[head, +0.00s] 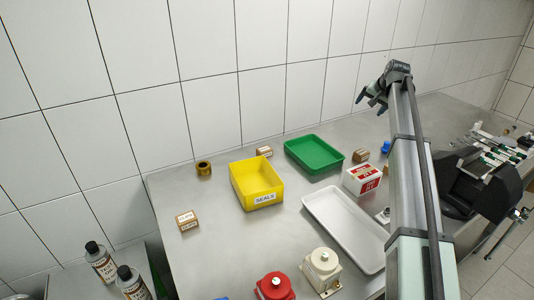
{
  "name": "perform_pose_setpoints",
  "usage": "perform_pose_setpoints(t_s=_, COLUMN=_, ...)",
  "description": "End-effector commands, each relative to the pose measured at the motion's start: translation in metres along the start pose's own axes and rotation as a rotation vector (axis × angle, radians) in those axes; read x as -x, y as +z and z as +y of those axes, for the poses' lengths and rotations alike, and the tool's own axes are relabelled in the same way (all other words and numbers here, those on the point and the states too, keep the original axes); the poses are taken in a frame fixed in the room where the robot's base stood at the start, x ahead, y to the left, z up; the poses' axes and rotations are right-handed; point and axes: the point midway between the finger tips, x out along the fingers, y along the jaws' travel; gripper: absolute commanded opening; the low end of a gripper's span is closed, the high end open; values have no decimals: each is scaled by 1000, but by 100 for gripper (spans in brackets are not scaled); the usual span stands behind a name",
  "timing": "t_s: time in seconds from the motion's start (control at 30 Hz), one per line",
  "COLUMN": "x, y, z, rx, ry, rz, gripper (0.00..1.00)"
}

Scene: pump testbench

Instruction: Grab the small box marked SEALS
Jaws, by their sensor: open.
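A yellow open bin (243,190) stands on the metal bench, with a white label reading SEALS on its front. Small brown cardboard boxes with white labels stand apart: one (187,220) at the left of the bench, one (264,152) behind the yellow bin and one (361,155) right of the green tray. Their labels are too small to read surely. My gripper (371,99) is open and appears empty, raised in the upper right of the head view, away from the bin and these boxes.
A green tray (314,165), a white tray (345,229) and a white-and-red box (362,179) occupy the bench. A brass ring (203,169) sits near the wall. Red (275,287) and cream (322,269) pump parts stand in front.

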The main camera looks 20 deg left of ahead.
Motion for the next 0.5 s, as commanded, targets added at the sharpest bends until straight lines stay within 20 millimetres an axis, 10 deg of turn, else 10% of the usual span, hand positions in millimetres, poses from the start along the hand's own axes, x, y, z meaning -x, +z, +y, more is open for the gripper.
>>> perform_pose_setpoints(t_s=0.5, x=-24, y=164, z=-231, rx=677, ry=56, rz=-419, gripper=88)
